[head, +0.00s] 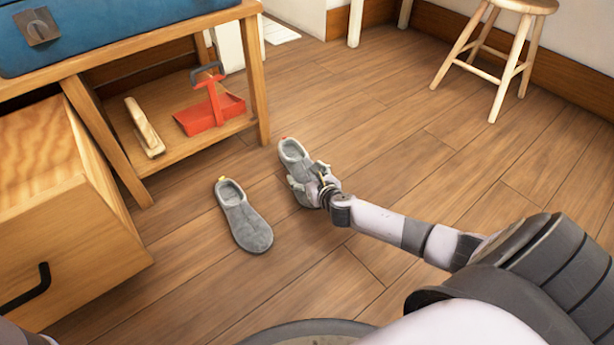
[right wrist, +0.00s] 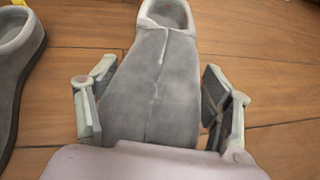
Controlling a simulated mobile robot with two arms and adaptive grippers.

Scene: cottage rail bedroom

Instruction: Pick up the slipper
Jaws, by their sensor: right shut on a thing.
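Two grey slippers are on the wooden floor. One slipper (head: 294,156) has a red tab at its heel, and my right gripper (head: 306,184) is shut on its toe end. In the right wrist view this slipper (right wrist: 155,85) lies between the two fingers (right wrist: 155,115), its opening pointing away. I cannot tell whether it is lifted off the floor. The other slipper (head: 244,218), with a yellow tab, lies flat to the left; part of it shows at the left edge of the right wrist view (right wrist: 18,70). My left gripper is not in view.
A wooden bench (head: 262,95) at the left bears a blue case (head: 110,30). Its low shelf holds a red dustpan (head: 212,115) and a brush (head: 145,128). An open wooden drawer (head: 70,225) juts out at the left. A stool (head: 500,50) stands at the back right. The floor between is clear.

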